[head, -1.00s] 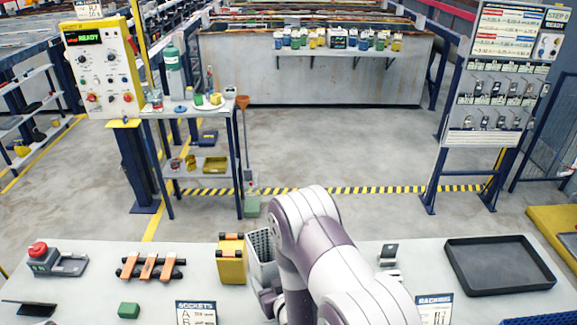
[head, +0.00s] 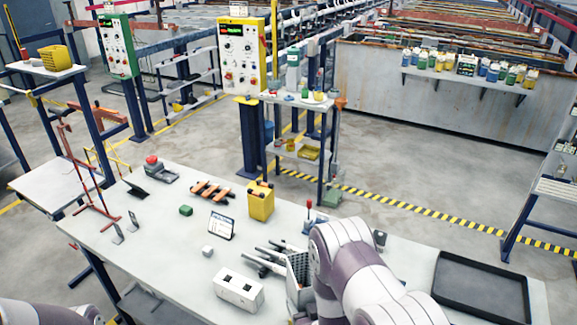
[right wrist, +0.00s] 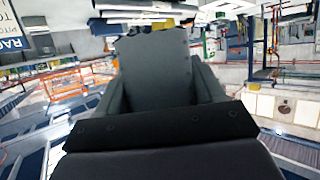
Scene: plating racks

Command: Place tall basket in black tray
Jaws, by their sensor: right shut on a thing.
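The tall basket (head: 299,276) is grey with a grid of holes. It shows in the head view at the lower middle, just left of my right arm, which hides part of it. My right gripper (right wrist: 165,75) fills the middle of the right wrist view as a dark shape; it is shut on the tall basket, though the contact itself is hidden. The black tray (head: 440,293) lies on the table at the right of the head view, to the right of my right arm, and looks empty. My left gripper is out of view; only a piece of my left arm shows at bottom left.
On the table (head: 150,250) stand a yellow container (head: 260,201), a white box (head: 238,290), orange-topped parts (head: 212,191), a green block (head: 186,210) and a sign (head: 222,225). Dark metal parts (head: 266,262) lie left of the basket. A small stand (head: 380,239) is behind my arm.

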